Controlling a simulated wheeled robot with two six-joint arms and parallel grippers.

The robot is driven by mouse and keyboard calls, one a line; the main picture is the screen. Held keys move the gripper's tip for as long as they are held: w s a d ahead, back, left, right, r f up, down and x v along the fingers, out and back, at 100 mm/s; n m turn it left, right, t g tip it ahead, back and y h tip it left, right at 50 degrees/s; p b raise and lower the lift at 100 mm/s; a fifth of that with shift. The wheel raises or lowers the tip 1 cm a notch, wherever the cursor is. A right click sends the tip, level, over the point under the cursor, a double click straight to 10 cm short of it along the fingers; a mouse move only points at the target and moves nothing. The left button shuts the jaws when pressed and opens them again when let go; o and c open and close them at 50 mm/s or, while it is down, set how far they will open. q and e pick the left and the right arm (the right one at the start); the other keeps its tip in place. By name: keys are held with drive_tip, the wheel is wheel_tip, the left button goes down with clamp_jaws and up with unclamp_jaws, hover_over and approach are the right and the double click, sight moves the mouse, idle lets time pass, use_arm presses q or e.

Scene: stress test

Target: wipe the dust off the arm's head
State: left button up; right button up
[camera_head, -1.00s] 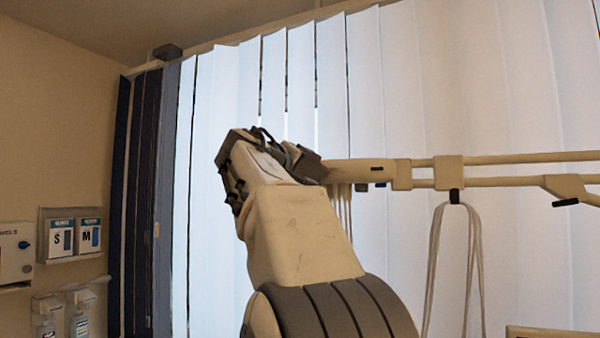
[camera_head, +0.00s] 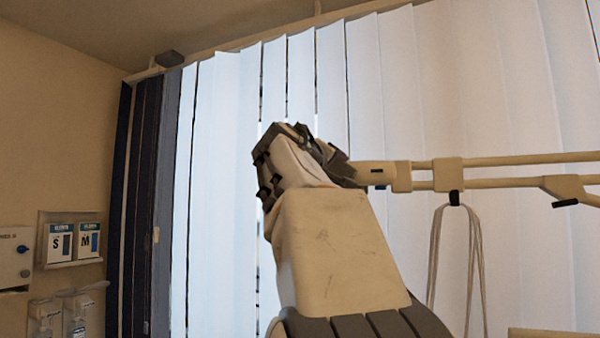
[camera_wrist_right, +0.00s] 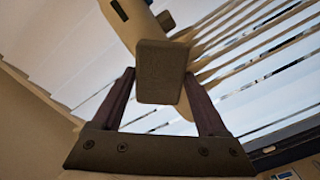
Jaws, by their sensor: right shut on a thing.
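The beige arm (camera_head: 430,174) reaches in from the right, and its near end, its head, meets my right gripper (camera_head: 318,150). My own wrist and forearm hide part of that end. In the right wrist view my right gripper (camera_wrist_right: 160,92) is shut on a dull olive block (camera_wrist_right: 160,72) with a squared end, held between its two dark fingers. Part of the beige arm (camera_wrist_right: 137,24) shows just behind the block; I cannot tell whether they touch. I cannot make out dust on it. My left gripper is not in view.
Pale vertical blinds (camera_head: 225,190) fill the background, with a dark bunched curtain (camera_head: 140,200) at left. A looped cord (camera_head: 435,260) hangs from the beige arm. Glove boxes (camera_head: 73,242) and dispensers (camera_head: 62,315) are on the left wall.

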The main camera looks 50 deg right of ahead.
drive_tip(key=shift+s+d, duration=0.2)
drive_tip(key=shift+s, duration=0.45)
drive_tip(key=shift+s+d, duration=0.2)
drive_tip(key=shift+s, duration=0.45)
drive_tip(key=w+a, duration=0.3)
drive_tip(key=w, duration=0.6)
drive_tip(key=shift+w, duration=0.3)
